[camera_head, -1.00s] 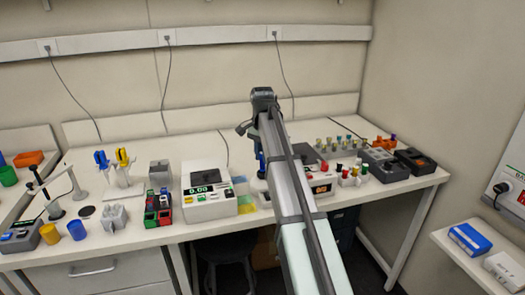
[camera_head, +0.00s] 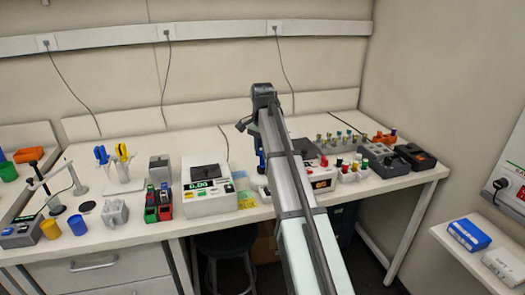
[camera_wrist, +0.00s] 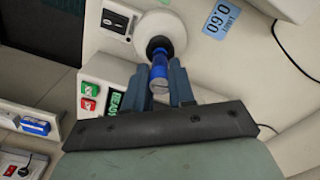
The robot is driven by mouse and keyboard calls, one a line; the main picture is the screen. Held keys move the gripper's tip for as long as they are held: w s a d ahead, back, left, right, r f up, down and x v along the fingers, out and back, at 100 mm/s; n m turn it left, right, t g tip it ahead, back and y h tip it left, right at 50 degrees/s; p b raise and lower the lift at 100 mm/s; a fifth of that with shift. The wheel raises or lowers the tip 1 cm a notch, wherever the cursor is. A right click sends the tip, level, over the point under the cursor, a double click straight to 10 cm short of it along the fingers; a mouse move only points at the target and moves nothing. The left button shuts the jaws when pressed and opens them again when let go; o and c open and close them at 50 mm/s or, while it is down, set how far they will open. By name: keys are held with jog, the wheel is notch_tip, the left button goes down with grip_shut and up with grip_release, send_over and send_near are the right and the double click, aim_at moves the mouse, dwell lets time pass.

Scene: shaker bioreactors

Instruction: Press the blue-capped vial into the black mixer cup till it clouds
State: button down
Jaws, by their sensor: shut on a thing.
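My gripper (camera_wrist: 161,67) is shut on the blue-capped vial (camera_wrist: 158,77) in the wrist view. The blue part points toward the black mixer cup (camera_wrist: 158,44), and a clear greyish end shows between the fingers. The cup sits on a round white head. The vial's blue end overlaps the cup's near edge in this view; I cannot tell how firmly it touches or whether it is pressed in. The liquid's cloudiness is too small to judge. In the head view my gripper (camera_head: 261,160) is low over the bench, and my arm hides the vial and cup.
A white device with a black rocker switch (camera_wrist: 115,20) and a partly hidden green display (camera_wrist: 117,103) stand close by. A white instrument reading 0.00 (camera_head: 208,190) is left of my arm. Racked vials (camera_head: 352,170) and dark boxes (camera_head: 415,157) are to the right.

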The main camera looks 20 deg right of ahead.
jog(key=shift+f, duration=0.95)
dwell(0.6)
jog(key=shift+r, duration=0.2)
dwell(2.3)
jog(key=shift+r, duration=3.3)
